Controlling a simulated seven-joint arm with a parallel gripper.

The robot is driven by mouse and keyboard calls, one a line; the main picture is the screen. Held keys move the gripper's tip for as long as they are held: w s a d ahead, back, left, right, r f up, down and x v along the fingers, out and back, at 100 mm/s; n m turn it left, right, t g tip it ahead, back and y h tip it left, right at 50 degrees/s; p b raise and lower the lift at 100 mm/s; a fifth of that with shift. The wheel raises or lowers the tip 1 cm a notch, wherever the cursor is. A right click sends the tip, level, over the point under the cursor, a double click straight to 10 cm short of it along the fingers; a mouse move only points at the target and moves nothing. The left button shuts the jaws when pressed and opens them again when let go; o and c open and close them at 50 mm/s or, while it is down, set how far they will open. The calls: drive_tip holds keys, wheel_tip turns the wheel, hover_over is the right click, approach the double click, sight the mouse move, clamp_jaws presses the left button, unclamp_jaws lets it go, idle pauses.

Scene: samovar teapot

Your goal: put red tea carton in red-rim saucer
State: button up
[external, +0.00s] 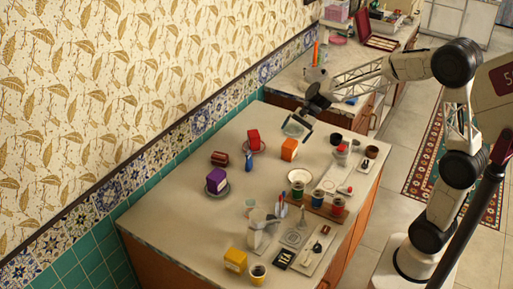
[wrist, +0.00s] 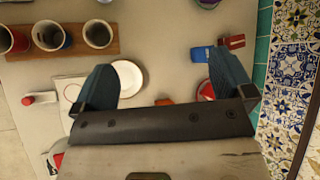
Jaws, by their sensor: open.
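The red tea carton (external: 253,138) stands near the wall in the external view. It appears to be on a small saucer with a reddish rim (external: 263,147), mostly hidden beneath it. In the wrist view, a red patch at the carton's place (wrist: 205,90) is partly covered by the right finger. My gripper (external: 297,127) is open and empty above the counter, to the right of the red carton and above the orange carton (external: 289,149).
A purple carton (external: 216,180) stands on a grey saucer. A white saucer (external: 299,176) lies right of centre. A blue object (external: 248,160) and a dark red object (external: 219,158) are near the red carton. A wooden rack (external: 325,207) holds several cups.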

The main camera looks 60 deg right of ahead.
drive_tip(key=s+a+r+n+h, duration=0.1)
drive_tip(key=s+n, duration=0.4)
drive_tip(key=s, duration=0.7)
drive_tip(key=s+a+r+n+h, duration=0.2)
drive_tip(key=s+a+n+h, duration=0.1)
drive_tip(key=s, duration=0.9)
drive_tip(key=s+a+r+n+h, duration=0.1)
drive_tip(key=s+n+h, duration=0.3)
drive_tip(key=s, duration=0.8)
drive_tip(key=a+n, duration=0.1)
drive_tip(key=n, duration=0.1)
drive_tip(key=shift+a+r+n+g, duration=0.15)
drive_tip(key=shift+r+n+g, duration=0.25)
